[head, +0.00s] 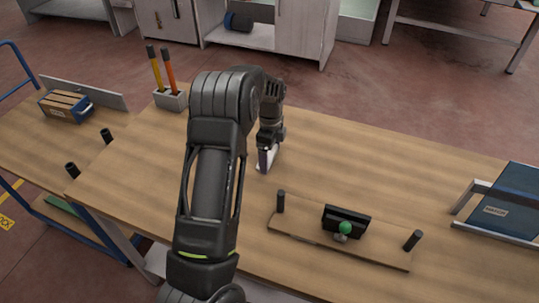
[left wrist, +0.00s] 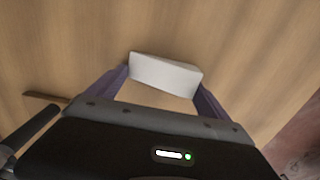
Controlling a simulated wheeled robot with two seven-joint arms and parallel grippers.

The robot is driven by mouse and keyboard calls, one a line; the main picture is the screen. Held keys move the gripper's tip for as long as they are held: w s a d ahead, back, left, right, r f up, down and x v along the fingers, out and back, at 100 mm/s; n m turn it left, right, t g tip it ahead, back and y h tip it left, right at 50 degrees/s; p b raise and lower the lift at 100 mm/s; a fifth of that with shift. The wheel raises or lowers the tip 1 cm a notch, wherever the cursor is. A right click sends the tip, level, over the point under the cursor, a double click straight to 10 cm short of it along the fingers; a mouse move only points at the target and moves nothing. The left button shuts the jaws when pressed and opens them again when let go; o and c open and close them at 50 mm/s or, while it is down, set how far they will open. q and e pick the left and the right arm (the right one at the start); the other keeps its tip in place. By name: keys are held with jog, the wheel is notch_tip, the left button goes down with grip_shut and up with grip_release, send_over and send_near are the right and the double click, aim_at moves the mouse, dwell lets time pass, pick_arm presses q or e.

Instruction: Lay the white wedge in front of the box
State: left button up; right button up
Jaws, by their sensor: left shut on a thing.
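The white wedge (left wrist: 166,74) is held between the two fingers of my left gripper (left wrist: 160,88), as the left wrist view shows. In the head view my left gripper (head: 267,159) points down at the wooden table, behind the small board, and is shut on the wedge. Only a pale sliver of the wedge shows there; I cannot tell whether it touches the table. A blue box (head: 510,200) with a label stands at the table's right end, well to the right of the gripper. My right gripper is not in view.
A wooden board (head: 300,231) with two black posts and a black block (head: 346,219) with a green knob lies near the front. A pencil holder (head: 170,100) stands at the back left. A trolley at the left carries a small crate (head: 67,105). The table's (head: 390,170) middle right is clear.

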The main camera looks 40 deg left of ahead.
aim_at(271, 156)
pick_arm(q)
notch_tip(271, 156, up, 9)
jog(key=shift+r+b, duration=0.1)
jog(key=shift+b, duration=1.05)
jog(key=shift+r, duration=0.35)
jog(key=d+r+n, duration=0.1)
jog(key=d+n, duration=0.6)
jog(key=d, duration=0.5)
jog(key=d+r+n, duration=0.2)
jog(key=d+n, duration=0.5)
jog(key=d, duration=0.5)
jog(key=shift+s+d+r, duration=0.3)
jog(key=shift+s+d, duration=0.05)
jog(key=shift+s, duration=0.1)
